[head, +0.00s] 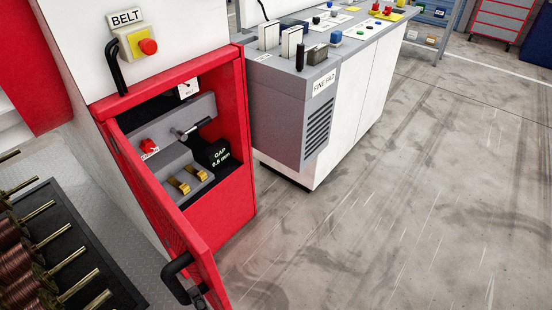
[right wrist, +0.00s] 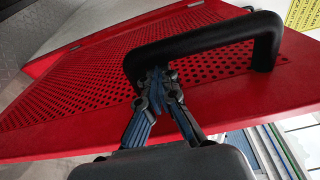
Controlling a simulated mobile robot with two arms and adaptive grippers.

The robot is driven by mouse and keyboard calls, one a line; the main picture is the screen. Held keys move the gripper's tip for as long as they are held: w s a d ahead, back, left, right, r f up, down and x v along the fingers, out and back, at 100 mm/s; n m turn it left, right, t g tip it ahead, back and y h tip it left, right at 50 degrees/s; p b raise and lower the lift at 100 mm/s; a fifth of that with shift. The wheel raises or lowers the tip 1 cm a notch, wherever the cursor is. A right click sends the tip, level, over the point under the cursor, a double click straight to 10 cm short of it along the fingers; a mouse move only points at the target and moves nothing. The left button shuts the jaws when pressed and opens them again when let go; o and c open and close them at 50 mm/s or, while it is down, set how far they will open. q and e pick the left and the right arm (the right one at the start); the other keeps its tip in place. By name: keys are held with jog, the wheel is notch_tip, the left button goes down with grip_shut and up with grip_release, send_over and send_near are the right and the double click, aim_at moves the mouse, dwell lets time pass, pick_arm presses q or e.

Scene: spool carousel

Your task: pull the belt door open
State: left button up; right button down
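The red belt door (head: 165,205) stands swung open from the red cabinet below the BELT sign (head: 126,17). Its perforated face fills much of the right wrist view (right wrist: 90,85). The black door handle (head: 172,278) is on the door's outer face near its free edge, and it spans the right wrist view (right wrist: 205,38). My right gripper (right wrist: 155,82) is shut on the handle near one end of its bar. In the head view the gripper (head: 197,297) shows only partly at the bottom edge. My left gripper is not in view.
Inside the cabinet are a red knob (head: 149,146), brass blocks (head: 179,186) and a GAP display (head: 218,157). A grey bench unit marked FINE PAD (head: 290,110) stands right of the cabinet. A rack of copper spools (head: 20,265) is at lower left. The floor on the right is clear.

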jog(key=shift+s+a, duration=0.85)
jog(key=shift+a, duration=0.25)
jog(key=shift+s+a, duration=0.85)
jog(key=shift+a, duration=0.2)
jog(key=shift+s, duration=0.1)
